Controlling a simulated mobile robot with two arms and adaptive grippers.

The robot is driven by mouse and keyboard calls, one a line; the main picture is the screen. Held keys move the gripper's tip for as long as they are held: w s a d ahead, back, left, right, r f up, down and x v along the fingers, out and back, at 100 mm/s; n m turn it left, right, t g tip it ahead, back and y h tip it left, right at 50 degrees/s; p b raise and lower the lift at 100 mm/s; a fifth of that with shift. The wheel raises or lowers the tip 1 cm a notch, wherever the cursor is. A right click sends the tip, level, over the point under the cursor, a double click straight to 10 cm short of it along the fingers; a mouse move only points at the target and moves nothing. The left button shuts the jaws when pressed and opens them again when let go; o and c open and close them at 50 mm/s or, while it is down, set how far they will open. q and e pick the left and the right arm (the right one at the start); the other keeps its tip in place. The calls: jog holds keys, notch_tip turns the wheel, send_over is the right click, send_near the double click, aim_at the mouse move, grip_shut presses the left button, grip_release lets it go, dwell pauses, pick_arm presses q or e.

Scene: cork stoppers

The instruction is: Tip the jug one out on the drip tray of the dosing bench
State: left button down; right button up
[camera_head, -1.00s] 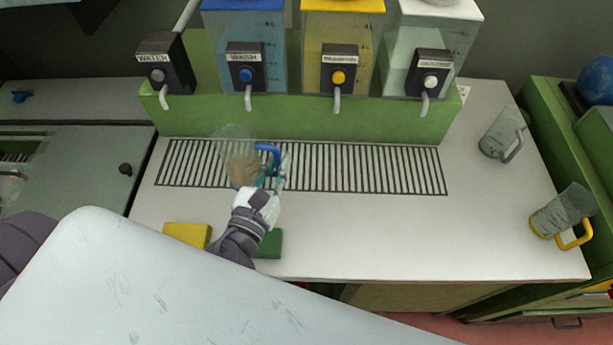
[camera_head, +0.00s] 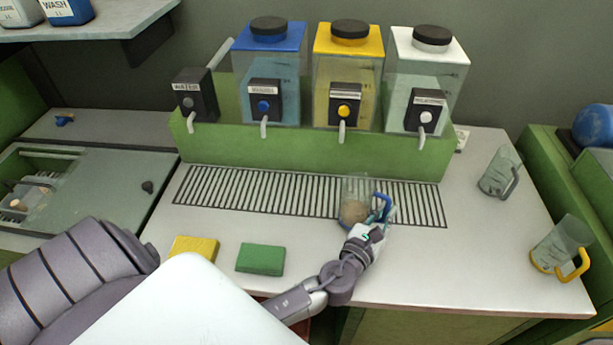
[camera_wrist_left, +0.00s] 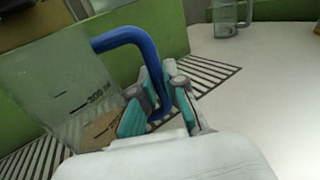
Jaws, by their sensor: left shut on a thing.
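A clear jug with a blue handle (camera_head: 355,188) is at the right part of the slatted drip tray (camera_head: 235,190), near its front edge. It looks roughly upright, with brown contents low inside. I cannot tell if it rests or hangs just above the surface. My left gripper (camera_head: 382,212) is shut on its blue handle. The left wrist view shows the fingers (camera_wrist_left: 160,105) around the handle (camera_wrist_left: 125,38), with the jug's graduated wall (camera_wrist_left: 70,85) and brown contents at left. My right gripper is not in view.
Blue, yellow and white dispensers (camera_head: 350,85) with taps stand behind the tray on a green block. A grey-handled jug (camera_head: 498,172) and a yellow-handled jug (camera_head: 560,245) stand at right. Yellow (camera_head: 194,248) and green (camera_head: 260,259) blocks lie in front of the tray.

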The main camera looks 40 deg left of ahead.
aim_at(381, 195)
pick_arm(q)
jog(key=shift+a+r, duration=0.1)
jog(key=shift+r, duration=0.05)
